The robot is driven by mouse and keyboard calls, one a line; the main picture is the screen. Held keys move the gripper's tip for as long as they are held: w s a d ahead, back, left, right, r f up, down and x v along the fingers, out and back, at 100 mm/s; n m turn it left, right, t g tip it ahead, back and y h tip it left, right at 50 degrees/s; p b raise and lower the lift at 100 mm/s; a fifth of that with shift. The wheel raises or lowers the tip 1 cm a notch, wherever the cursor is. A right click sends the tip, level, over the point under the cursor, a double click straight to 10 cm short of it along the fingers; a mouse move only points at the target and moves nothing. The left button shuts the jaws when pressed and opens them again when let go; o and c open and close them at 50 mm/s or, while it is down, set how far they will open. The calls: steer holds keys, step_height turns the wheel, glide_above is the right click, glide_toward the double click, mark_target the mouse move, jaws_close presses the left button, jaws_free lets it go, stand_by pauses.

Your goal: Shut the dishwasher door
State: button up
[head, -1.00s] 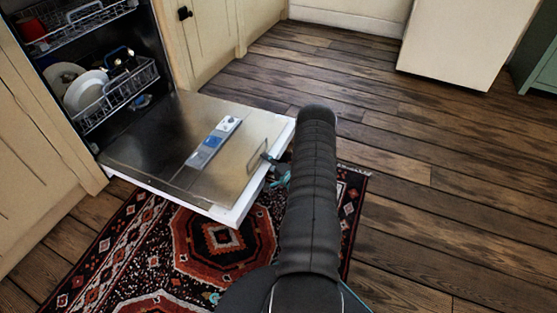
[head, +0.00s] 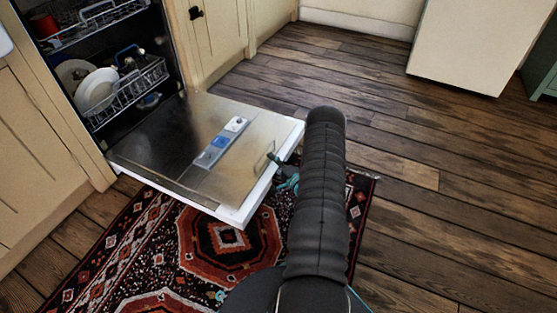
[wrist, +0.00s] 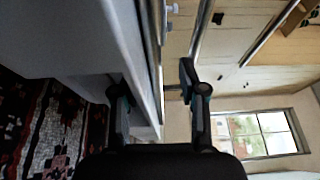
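The dishwasher door (head: 165,150) is folded down, lying about flat over the rug, with its steel inner face up. My gripper (head: 281,170) is at the door's outer edge, on the right side in the head view, partly hidden by my arm. In the wrist view my gripper (wrist: 153,85) has its fingers apart, with the white door edge (wrist: 130,50) running between them. One finger is over the inner face with a visible gap, and the other is on the outer side. I cannot tell whether either finger touches the door.
The lower rack (head: 128,95) with plates and the upper rack (head: 95,22) sit inside the dishwasher. A patterned rug (head: 160,235) lies under the door. Cream cabinets flank the dishwasher. The wooden floor (head: 385,130) to the right is clear up to a pale cabinet (head: 465,45).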

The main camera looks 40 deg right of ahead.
steer(key=s+d+f, duration=0.2)
steer(key=s, duration=1.3)
steer(key=shift+f+b, duration=0.35)
steer(key=shift+b, duration=0.05)
stand_by(0.7)
steer(key=shift+d, duration=0.1)
steer(key=s, duration=1.2)
steer(key=shift+d+f, duration=0.15)
steer(key=shift+d, duration=0.25)
steer(key=shift+c, duration=0.2)
